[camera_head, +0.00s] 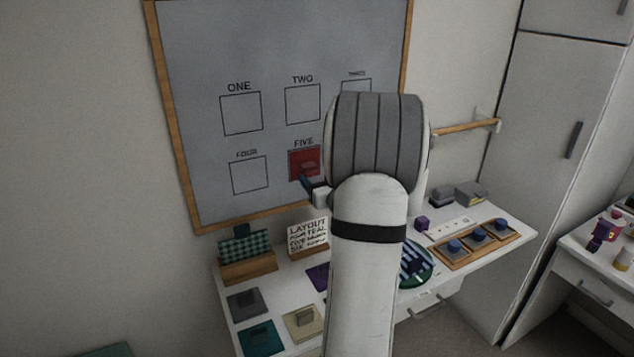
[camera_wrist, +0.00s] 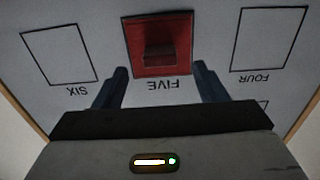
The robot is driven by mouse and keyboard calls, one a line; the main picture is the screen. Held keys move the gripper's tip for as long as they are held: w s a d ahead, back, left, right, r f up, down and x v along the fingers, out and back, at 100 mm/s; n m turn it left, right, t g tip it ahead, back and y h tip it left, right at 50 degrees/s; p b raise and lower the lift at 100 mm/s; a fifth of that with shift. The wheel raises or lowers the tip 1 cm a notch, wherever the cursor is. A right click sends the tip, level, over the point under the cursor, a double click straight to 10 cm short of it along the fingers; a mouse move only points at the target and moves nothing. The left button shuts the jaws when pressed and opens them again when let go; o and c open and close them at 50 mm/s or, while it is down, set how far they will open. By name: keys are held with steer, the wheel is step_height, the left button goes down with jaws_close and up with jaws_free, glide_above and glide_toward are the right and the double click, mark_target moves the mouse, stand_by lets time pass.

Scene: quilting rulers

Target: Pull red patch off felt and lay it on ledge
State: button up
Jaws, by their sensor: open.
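The red patch (camera_head: 303,166) is on the grey felt board (camera_head: 270,60), in the square marked FIVE. It has a raised red block as a grip. In the wrist view the red patch (camera_wrist: 158,45) shows upside down, with its block in the middle. My gripper (camera_wrist: 162,82) is open, its two dark fingers apart on either side of the patch's FIVE label, and nothing is between them. In the head view my gripper (camera_head: 308,186) is partly hidden behind my arm, close to the patch. I cannot make out which surface is the ledge.
A white table (camera_head: 275,290) below the board holds grey, teal, cream and purple patches, a wooden stand (camera_head: 247,270) with a checked patch, and a lettered card (camera_head: 307,236). A wooden tray (camera_head: 470,247) with blue-topped pieces is at right. My arm hides the table's middle.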

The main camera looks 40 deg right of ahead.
mark_target(311, 170)
steer(key=shift+p+x, duration=0.45)
steer(key=shift+x, duration=2.3)
steer(key=shift+c, duration=0.3)
steer(key=shift+s, duration=0.1)
steer(key=c, duration=1.1)
